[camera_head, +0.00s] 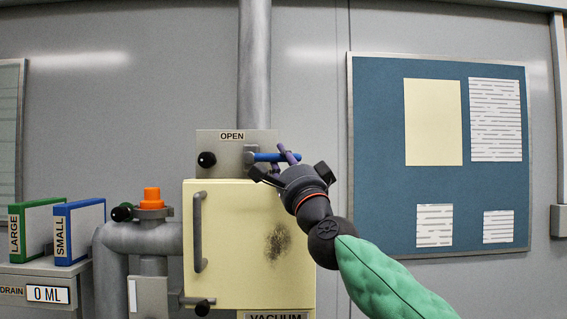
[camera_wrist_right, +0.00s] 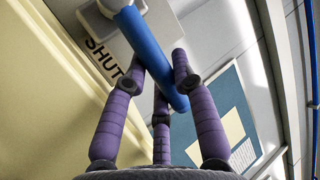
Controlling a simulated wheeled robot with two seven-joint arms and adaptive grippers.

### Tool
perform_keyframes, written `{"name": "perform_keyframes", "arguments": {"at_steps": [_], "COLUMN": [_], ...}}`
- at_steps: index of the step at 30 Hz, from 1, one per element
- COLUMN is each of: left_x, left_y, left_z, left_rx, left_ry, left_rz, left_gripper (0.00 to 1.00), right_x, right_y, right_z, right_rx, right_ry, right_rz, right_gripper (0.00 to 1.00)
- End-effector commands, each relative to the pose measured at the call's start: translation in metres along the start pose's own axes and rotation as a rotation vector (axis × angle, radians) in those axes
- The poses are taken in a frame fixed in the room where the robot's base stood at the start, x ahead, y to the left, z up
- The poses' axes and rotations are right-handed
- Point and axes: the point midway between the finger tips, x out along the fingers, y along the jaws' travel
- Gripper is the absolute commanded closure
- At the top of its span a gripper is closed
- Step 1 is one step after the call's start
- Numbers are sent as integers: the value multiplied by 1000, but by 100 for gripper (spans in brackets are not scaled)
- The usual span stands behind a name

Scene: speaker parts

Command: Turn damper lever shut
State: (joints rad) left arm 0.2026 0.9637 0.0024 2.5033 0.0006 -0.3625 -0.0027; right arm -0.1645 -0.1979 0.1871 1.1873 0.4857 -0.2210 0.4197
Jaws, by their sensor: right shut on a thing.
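The blue damper lever (camera_head: 264,157) lies about level, reaching right from its pivot on a grey plate (camera_head: 212,140) on the pipe. The plate reads OPEN at its top. In the right wrist view the blue lever (camera_wrist_right: 150,50) runs diagonally from its pivot block, and the word SHUT (camera_wrist_right: 103,62) shows beside the block. My right gripper (camera_head: 280,156) has its purple fingers around the lever near its free end. In the right wrist view the gripper (camera_wrist_right: 161,72) has fingers on both sides of the lever, shut on it. My left gripper is out of view.
A pale yellow cabinet (camera_head: 225,240) with a grey handle stands just below the plate. A black knob (camera_head: 207,159) juts from the plate's left. A pipe with an orange cap (camera_head: 152,195) and binders are at left. A blue noticeboard (camera_head: 385,200) hangs at right.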

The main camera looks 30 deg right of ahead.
Motion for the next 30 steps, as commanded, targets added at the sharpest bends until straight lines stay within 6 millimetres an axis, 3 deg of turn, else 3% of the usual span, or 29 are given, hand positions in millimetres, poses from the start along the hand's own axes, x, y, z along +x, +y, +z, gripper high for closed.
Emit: {"name": "perform_keyframes", "arguments": {"at_steps": [11,12,15,30], "left_x": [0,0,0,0], "left_y": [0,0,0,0], "left_z": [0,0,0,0], "left_rx": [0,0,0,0], "left_ry": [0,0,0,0], "left_rz": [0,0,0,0], "left_gripper": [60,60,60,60], "right_x": [0,0,0,-9], "right_y": [0,0,0,0], "right_z": [0,0,0,0], "right_rx": [7,7,6,4], "right_ry": [5,5,4,3], "right_rz": [-2,-2,-1,-1], "right_gripper": [100,70,47,47]}}
